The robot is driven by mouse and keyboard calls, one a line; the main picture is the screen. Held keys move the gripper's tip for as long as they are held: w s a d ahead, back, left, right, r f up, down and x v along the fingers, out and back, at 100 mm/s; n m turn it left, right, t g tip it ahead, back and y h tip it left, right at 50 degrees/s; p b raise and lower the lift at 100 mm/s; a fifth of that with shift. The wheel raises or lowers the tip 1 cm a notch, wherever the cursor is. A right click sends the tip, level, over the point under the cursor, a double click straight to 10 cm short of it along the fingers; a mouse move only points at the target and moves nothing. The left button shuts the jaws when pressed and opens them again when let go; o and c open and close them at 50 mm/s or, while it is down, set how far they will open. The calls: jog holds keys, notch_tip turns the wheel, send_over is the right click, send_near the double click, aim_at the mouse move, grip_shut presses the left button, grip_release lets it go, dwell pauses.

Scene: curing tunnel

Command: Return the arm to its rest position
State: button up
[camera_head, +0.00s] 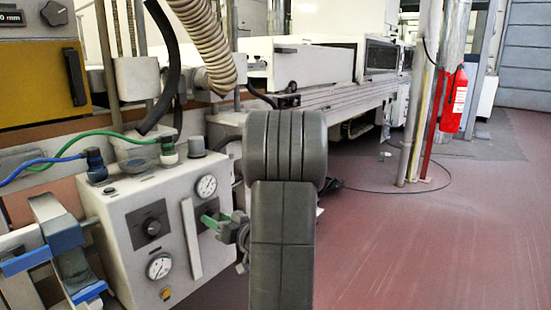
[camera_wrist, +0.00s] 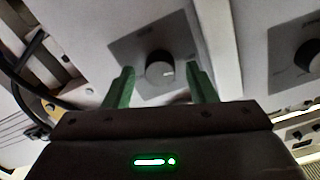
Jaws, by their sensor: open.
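My arm (camera_head: 282,235) stands in the middle of the head view, its dark grey links hiding part of what is behind. My gripper (camera_head: 212,221) has green fingers and is in front of the right side of a pale control box (camera_head: 115,210). In the wrist view my gripper (camera_wrist: 160,70) is open, its two fingers apart. A round dark knob (camera_wrist: 160,73) on a grey plate shows between the fingertips. Nothing is seen held. I cannot tell whether the fingers touch the knob.
The control box carries gauges (camera_head: 159,266), another knob (camera_head: 152,228) and a pale vertical bar (camera_head: 192,240). Green and blue hoses run above it. A red extinguisher (camera_head: 453,102) hangs by pipes at right.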

jog(key=shift+d, duration=0.1)
jog(key=p+v, duration=0.2)
jog(key=v, duration=1.2)
jog(key=b+x, duration=0.2)
jog(key=x, duration=1.2)
jog(key=shift+w+a, duration=0.1)
jog(key=shift+a, duration=0.15)
jog(key=shift+d+m, duration=0.2)
jog(key=shift+m, duration=0.7)
jog(key=m, duration=0.8)
jog(key=shift+m, duration=0.3)
jog(key=m, duration=0.5)
jog(key=shift+m+p, duration=0.3)
jog(key=shift+m, duration=0.1)
jog(key=shift+m+p, duration=0.85)
jog(key=shift+m, duration=0.55)
